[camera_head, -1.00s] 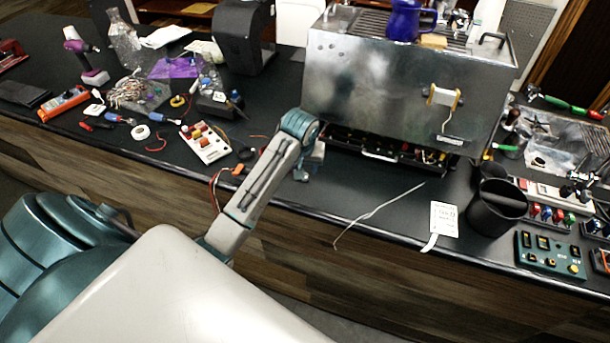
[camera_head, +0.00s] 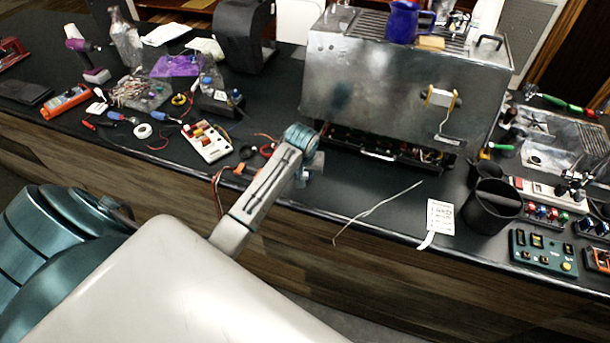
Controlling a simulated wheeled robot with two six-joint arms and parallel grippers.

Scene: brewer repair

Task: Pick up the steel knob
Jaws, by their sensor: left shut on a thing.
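My left gripper (camera_head: 303,180) is at the counter in front of the brewer's left end, below the teal wrist. It is small here and partly hidden by my own wrist. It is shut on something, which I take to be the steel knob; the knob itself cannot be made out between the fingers. The steel brewer (camera_head: 390,90) stands behind the gripper, with its lower front open and coloured parts and wiring showing inside. My right gripper is not in view.
A white tag (camera_head: 440,217) and a thin wire (camera_head: 375,208) lie on the counter right of the gripper. A black bin (camera_head: 490,207) stands farther right. A white switch box (camera_head: 207,141), a clear bottle (camera_head: 126,40) and loose tools are on the left.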

